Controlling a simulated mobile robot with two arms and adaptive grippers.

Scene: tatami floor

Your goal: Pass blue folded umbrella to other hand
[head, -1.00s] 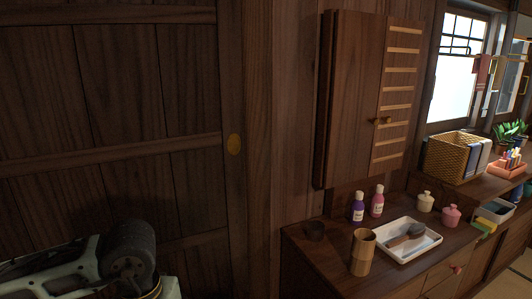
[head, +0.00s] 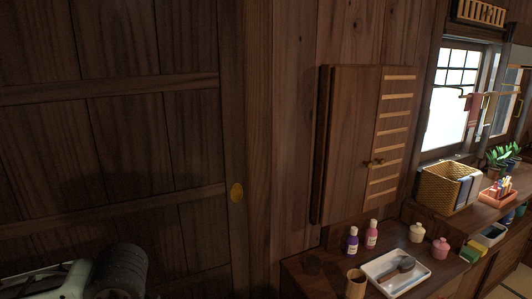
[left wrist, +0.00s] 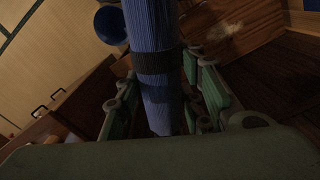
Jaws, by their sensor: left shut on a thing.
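The blue folded umbrella (left wrist: 150,25) runs down from the top of the left wrist view, with a dark band around its middle. My left gripper (left wrist: 158,82) is shut on it, its green-grey fingers on either side of the shaft. The umbrella's upper end runs out of the picture. In the head view the umbrella does not show; only part of my arm is at the bottom left. My right gripper is in neither view.
A wooden counter (head: 337,284) at the right bears a white tray (head: 378,265), a wooden cup (head: 356,283), a purple bottle (head: 352,240) and a pink bottle (head: 372,235). A wall cabinet (head: 350,145) hangs above. A dark blue round thing (left wrist: 110,25) is beside the umbrella.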

